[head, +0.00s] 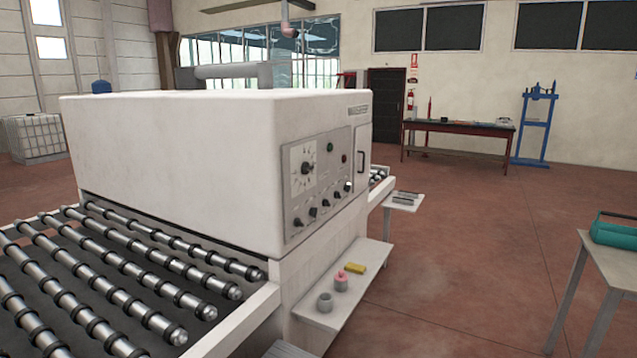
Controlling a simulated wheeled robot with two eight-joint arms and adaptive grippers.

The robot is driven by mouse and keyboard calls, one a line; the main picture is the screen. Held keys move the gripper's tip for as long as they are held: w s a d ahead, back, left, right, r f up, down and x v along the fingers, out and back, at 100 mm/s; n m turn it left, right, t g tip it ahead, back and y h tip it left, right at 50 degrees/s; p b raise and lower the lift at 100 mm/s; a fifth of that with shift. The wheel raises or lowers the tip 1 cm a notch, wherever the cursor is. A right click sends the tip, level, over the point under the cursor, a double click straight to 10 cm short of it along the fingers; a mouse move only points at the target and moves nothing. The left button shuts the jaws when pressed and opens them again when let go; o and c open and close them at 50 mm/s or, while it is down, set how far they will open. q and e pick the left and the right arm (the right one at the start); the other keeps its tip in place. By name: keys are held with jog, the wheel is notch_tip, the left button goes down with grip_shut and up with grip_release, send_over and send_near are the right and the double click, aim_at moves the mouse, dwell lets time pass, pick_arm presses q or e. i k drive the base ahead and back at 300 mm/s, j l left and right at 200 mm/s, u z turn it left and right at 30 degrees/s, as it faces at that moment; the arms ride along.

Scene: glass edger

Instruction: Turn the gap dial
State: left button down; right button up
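The glass edger (215,145) is a large white machine that fills the left and middle of the head view. Its grey control panel (318,185) is on the side facing right. A dial with a black knob (307,168) sits on a white scale plate in the panel's upper left. Several smaller black knobs (313,212) run along the lower part of the panel. The panel has no labels that I can read, so I cannot tell for sure which knob is the gap dial. Neither gripper is in view.
A roller conveyor (120,275) lies at the lower left. A white shelf (318,318) below the panel holds a grey cup (325,302), a pink-topped container (341,281) and a yellow block (355,268). A table (612,258) stands at the right. The floor between is clear.

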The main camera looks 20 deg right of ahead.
aim_at(305, 167)
jog(key=i+l, duration=0.1)
jog(key=l, duration=0.8)
jog(key=l+z, duration=0.1)
jog(key=l, duration=0.8)
jog(key=i, duration=0.05)
